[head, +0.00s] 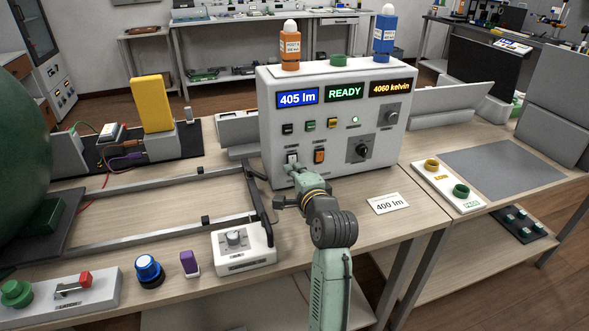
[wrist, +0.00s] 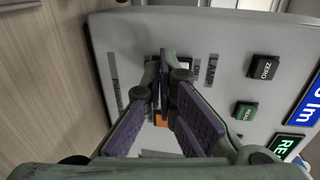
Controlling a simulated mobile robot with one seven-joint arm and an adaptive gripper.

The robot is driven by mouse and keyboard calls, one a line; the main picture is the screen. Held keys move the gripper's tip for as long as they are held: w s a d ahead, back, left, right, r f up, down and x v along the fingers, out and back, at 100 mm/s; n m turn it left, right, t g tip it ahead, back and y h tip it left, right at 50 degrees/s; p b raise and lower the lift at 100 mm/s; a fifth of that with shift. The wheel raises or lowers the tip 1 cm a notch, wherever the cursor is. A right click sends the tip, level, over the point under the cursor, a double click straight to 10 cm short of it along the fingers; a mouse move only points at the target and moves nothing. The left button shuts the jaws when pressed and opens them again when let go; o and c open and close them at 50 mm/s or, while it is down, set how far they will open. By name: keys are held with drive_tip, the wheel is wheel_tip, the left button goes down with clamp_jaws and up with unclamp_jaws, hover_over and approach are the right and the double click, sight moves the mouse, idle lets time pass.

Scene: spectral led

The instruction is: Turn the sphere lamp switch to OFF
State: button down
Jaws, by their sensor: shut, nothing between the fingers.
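The grey instrument box (head: 265,110) stands on the bench with its panel facing me. A pale rocker switch (head: 292,157) sits at the panel's lower left, and an orange rocker switch (head: 319,155) is to its right. In the wrist view the word LAMP (wrist: 211,70) is printed beside the fingertips. My gripper (head: 290,168) is at the panel just below the pale switch, closed and empty. In the wrist view its fingertips (wrist: 168,68) cover most of that switch, so contact and switch position cannot be told. The orange switch (wrist: 161,121) shows between the fingers. A large green sphere (head: 20,135) is at the far left.
Bottles (head: 385,35) stand on the box. A metal rail frame (head: 130,237) and a small knob box (head: 243,247) are left of my arm. A card (head: 387,203) reading 400 lm lies to the right. The displays read 405 lm, READY and 4060 kelvin.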

idle(0.3)
drive_tip(key=b, duration=0.1)
drive_tip(key=w+f+t+b, duration=0.1)
drive_tip(key=b, duration=0.1)
drive_tip(key=shift+a+f, duration=0.2)
drive_tip(key=shift+t+y+b, duration=0.4)
drive_tip(key=shift+t+b, duration=0.2)
drive_tip(key=shift+b, duration=0.5)
drive_tip(key=shift+w+r+p, duration=0.1)
drive_tip(key=shift+r+p, duration=0.15)
drive_tip(key=shift+p, duration=0.25)
drive_tip(key=shift+f, duration=0.1)
